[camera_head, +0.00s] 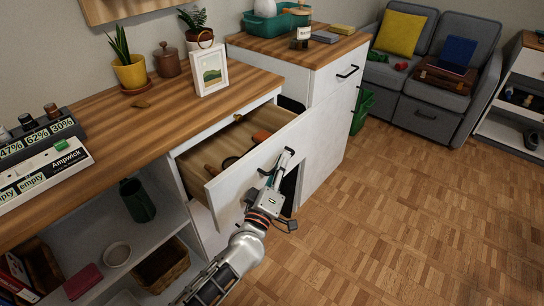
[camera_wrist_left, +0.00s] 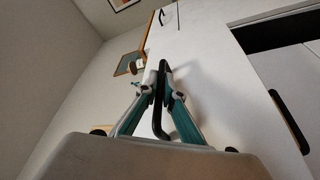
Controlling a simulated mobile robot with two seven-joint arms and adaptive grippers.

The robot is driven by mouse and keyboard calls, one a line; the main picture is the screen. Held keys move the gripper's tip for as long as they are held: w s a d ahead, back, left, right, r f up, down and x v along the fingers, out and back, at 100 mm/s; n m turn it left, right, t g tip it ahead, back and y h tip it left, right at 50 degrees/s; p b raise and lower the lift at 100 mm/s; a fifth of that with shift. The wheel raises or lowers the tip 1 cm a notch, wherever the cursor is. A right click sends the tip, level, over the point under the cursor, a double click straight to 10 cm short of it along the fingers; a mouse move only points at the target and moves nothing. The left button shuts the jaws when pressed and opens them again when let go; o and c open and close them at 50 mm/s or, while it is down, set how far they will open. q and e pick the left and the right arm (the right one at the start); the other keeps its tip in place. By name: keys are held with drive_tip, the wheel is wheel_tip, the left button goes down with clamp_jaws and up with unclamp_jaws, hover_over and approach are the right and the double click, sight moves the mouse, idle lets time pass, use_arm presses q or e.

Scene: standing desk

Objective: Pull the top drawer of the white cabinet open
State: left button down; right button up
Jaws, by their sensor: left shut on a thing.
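The top drawer (camera_head: 230,190) of the white cabinet (camera_head: 193,185) stands well out from under the wooden top in the head view. Its inside shows light wood with a few brown and orange things in it. My left gripper (camera_head: 284,165) is shut on the black drawer handle (camera_head: 291,152) at the front. In the left wrist view my left gripper's fingers (camera_wrist_left: 160,88) close on the dark handle (camera_wrist_left: 157,120) from both sides. The drawer's white front (camera_wrist_left: 205,65) fills the middle there. My right gripper is not in view.
The wooden desk top (camera_head: 110,125) carries a yellow plant pot (camera_head: 130,73), a picture frame (camera_head: 209,70) and a sign stand. A taller white cabinet (camera_head: 322,120) stands behind the drawer. Open parquet floor (camera_head: 400,220) lies to the right; a grey sofa (camera_head: 435,98) is farther back.

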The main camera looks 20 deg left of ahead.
use_arm(q)
drive_tip(key=s+d+p, duration=0.1)
drive_tip(key=s+d, duration=0.2)
drive_tip(key=d, duration=0.5)
drive_tip(key=shift+s+d, duration=0.15)
drive_tip(key=shift+d, duration=0.25)
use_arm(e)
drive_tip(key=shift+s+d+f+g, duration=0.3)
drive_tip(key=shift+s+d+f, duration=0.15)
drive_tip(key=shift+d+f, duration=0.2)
use_arm(q)
drive_tip(key=shift+f, duration=0.1)
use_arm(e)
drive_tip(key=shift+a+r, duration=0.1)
use_arm(q)
drive_tip(key=c, duration=2.5)
unclamp_jaws()
drive_tip(key=v, duration=1.2)
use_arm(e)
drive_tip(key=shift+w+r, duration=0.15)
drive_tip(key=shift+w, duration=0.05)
